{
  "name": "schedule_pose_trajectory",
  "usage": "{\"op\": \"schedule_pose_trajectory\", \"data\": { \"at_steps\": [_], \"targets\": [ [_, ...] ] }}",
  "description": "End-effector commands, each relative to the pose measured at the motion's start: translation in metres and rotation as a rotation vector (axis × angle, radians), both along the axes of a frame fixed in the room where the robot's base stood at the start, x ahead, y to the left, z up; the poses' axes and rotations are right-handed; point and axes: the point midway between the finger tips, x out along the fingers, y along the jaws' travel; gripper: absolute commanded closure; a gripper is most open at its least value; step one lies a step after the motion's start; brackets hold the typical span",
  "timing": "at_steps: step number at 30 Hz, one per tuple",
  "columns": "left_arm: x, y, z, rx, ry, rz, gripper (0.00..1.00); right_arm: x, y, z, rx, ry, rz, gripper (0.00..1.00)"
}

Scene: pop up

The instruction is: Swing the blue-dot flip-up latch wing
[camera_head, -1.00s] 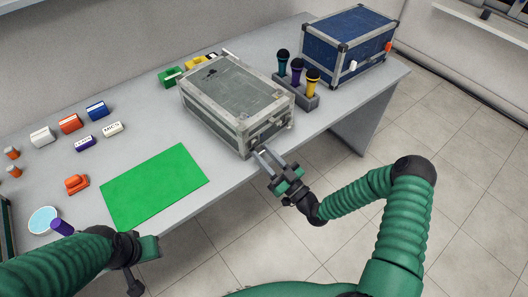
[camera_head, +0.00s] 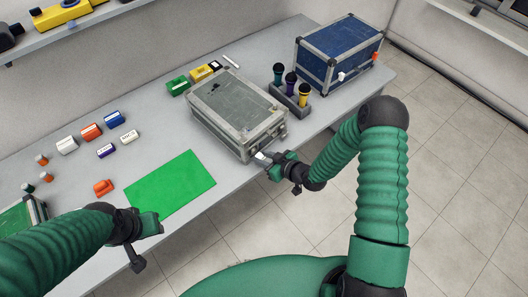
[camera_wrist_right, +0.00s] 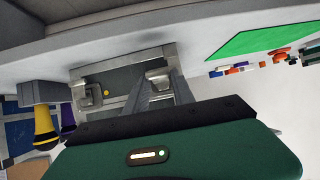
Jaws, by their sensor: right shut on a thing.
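The grey flight case (camera_head: 237,108) stands shut on the table, and its front also shows in the right wrist view (camera_wrist_right: 122,78). My right gripper (camera_head: 262,156) is at the near corner of its front. In the right wrist view (camera_wrist_right: 160,82) the fingers are together on a metal latch wing (camera_wrist_right: 158,73), which they mostly hide. A second latch (camera_wrist_right: 90,96) sits beside a yellow dot (camera_wrist_right: 107,92). I cannot make out a blue dot. My left gripper (camera_head: 150,224) is low at the left, near the green mat, away from the case; its jaws are unclear.
A microphone holder (camera_head: 290,98) and a blue case (camera_head: 338,52) stand right of the grey case. A green mat (camera_head: 172,185) and several small coloured blocks (camera_head: 91,131) lie to the left. The table's front edge runs just below the grey case.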

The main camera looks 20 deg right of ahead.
Motion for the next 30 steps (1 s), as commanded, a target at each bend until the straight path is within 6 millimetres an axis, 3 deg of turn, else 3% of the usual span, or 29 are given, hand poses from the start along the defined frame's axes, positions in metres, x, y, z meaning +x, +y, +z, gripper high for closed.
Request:
{"op": "schedule_pose_trajectory", "data": {
  "at_steps": [1,10,30],
  "targets": [
    [0.000,0.000,0.012,0.000,0.000,0.000,0.64,0.003,0.000,0.010,-0.018,0.023,0.000,1.00],
    [0.000,0.000,0.031,0.000,0.000,0.000,0.64,0.005,0.001,0.011,-0.088,0.168,0.001,1.00],
    [0.000,0.000,0.036,0.000,0.000,0.000,0.64,0.007,0.002,0.009,-0.112,0.220,0.000,1.00]
  ]
}}
